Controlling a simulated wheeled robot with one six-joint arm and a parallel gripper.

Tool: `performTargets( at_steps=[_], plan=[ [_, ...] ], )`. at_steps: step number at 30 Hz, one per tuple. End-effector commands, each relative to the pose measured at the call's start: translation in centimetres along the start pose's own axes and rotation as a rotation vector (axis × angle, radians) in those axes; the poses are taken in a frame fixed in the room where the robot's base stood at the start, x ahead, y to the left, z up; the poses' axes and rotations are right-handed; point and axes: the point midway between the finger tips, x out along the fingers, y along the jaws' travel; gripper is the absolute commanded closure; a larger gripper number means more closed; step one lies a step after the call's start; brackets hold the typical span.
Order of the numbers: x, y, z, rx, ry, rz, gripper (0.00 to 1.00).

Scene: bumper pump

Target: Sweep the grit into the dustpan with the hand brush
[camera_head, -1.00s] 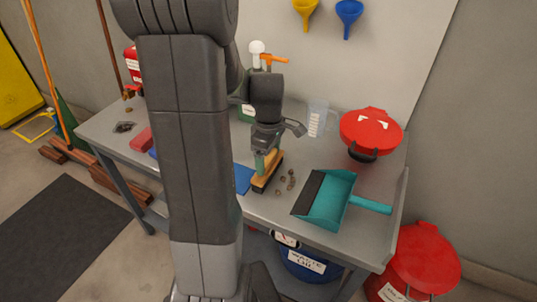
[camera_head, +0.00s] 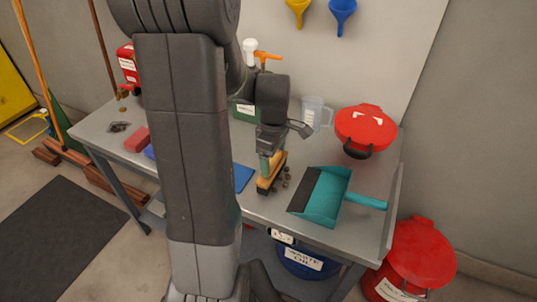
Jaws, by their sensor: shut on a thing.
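My gripper (camera_head: 272,148) is shut on the hand brush (camera_head: 270,174), which has a wooden block, a green handle and dark bristles. The brush stands bristles down on the grey workbench. The grit (camera_head: 285,177), several small brown lumps, lies along the right side of the brush, partly hidden by it. The teal dustpan (camera_head: 325,207) lies to the right, its dark lip facing the brush and its handle pointing right. A short gap of bare bench separates the grit from the lip.
A blue cloth (camera_head: 242,177) lies left of the brush. A red block (camera_head: 137,139) sits on the bench's left part. My arm hides the bench's middle.

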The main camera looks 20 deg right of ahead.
Motion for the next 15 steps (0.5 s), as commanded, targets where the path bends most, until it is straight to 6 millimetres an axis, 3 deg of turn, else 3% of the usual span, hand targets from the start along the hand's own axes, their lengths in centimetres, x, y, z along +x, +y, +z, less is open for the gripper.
performTargets(
  at_steps=[15],
  plan=[
    [0.0,0.0,2.6,0.002,0.0,0.001,0.51]
  ],
)
